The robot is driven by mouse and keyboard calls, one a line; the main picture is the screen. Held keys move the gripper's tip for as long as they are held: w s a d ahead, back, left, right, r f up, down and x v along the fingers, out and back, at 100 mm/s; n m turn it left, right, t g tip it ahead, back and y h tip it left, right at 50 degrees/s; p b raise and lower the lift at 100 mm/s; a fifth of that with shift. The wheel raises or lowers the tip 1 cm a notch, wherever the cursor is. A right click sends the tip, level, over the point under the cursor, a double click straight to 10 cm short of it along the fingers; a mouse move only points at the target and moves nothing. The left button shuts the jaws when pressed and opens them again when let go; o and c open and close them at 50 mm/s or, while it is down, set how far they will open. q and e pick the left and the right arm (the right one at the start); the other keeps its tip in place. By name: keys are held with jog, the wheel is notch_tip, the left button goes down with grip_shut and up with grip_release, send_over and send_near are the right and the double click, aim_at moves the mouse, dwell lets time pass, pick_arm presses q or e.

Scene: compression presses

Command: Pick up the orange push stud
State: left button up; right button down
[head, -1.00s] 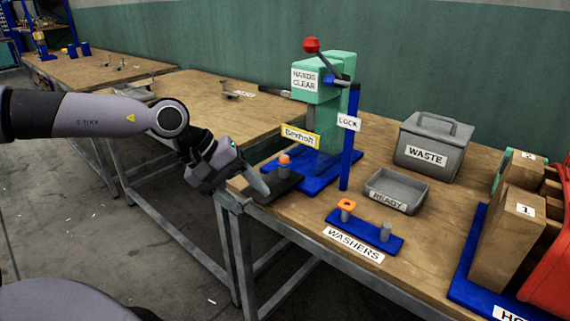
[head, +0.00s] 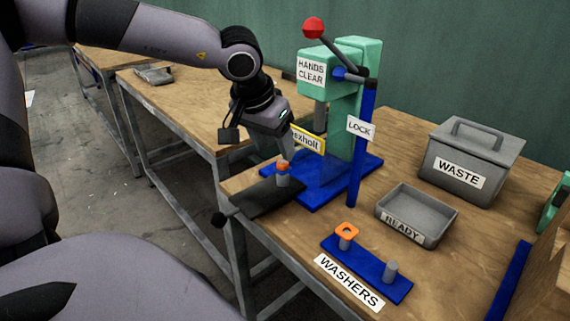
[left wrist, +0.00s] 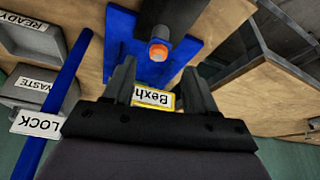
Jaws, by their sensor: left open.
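The orange push stud (head: 283,165) stands upright, an orange top on a grey cylindrical body, on the dark plate (head: 262,200) in front of the green press (head: 345,110). It also shows in the left wrist view (left wrist: 158,52), end-on, just past and roughly midway between the two fingertips. My left gripper (head: 284,154) is right at the stud's top in the head view, pointing down at it. Its two fingers (left wrist: 159,66) are spread apart with nothing held between them. Whether a finger touches the stud cannot be told. My right gripper is not in view.
The press has a blue base (head: 312,192), a blue LOCK post (head: 361,150) and a red-knobbed lever (head: 313,28) close by. A blue washer stand (head: 368,270) holds an orange washer (head: 347,230). A READY tray (head: 418,214) and WASTE bin (head: 470,160) stand right.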

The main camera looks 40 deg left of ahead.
aim_at(281, 162)
pick_arm(q)
jog(key=shift+w+x, duration=0.2)
jog(key=shift+x, duration=2.3)
jog(key=shift+d, duration=0.1)
jog(key=shift+r, duration=0.1)
grip_shut()
